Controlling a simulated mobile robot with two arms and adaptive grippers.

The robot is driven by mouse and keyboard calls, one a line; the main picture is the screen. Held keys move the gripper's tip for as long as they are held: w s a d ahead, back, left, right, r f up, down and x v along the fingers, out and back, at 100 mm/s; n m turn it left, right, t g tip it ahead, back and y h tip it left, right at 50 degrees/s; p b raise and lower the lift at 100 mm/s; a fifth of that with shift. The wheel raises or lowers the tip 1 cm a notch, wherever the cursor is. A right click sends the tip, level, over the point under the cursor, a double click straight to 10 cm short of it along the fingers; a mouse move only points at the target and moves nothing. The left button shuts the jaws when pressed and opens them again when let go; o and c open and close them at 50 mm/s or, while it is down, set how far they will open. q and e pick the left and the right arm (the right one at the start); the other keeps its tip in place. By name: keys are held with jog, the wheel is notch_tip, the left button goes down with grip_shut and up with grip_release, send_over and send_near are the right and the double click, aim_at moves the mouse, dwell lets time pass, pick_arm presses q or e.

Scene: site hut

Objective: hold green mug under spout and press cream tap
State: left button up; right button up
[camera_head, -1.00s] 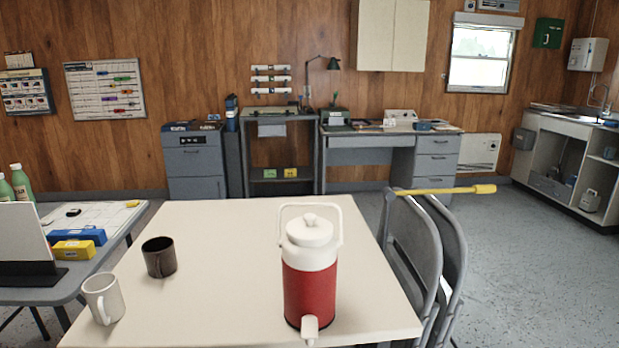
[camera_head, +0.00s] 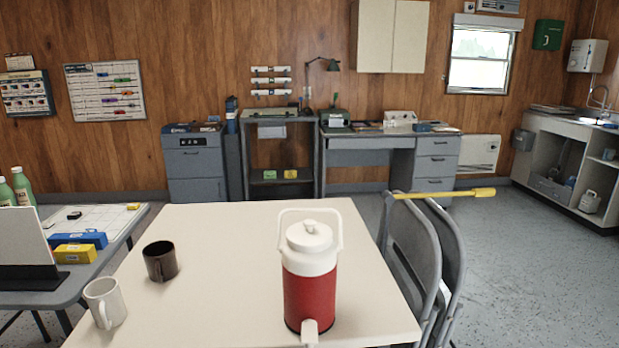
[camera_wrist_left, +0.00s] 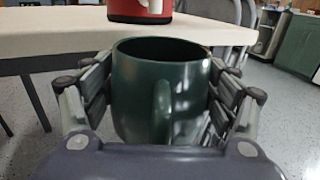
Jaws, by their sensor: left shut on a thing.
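The red and white drink jug (camera_head: 310,285) stands upright near the front edge of the cream table, its cream tap (camera_head: 310,331) pointing toward me at the bottom front. The green mug (camera_wrist_left: 160,90) shows only in the left wrist view, upright, with its handle toward the camera. My left gripper (camera_wrist_left: 160,100) is shut on it, with a finger on each side. The mug is in front of the table edge, and the base of the jug (camera_wrist_left: 140,10) shows beyond it at the top. Neither gripper shows in the head view.
A dark mug (camera_head: 160,261) and a white mug (camera_head: 105,302) stand on the left part of the cream table (camera_head: 225,240). Folded grey chairs (camera_head: 425,250) lean at its right side with a yellow-handled tool (camera_head: 445,193) across them.

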pick_arm(q)
jog(key=shift+w+d+r, duration=0.1)
jog(key=shift+w+d, duration=0.25)
jog(key=shift+d, duration=0.1)
jog(key=shift+w+r, duration=0.1)
jog(key=shift+w, duration=0.65)
jog(key=shift+w+p, duration=0.35)
jog(key=shift+w, duration=0.5)
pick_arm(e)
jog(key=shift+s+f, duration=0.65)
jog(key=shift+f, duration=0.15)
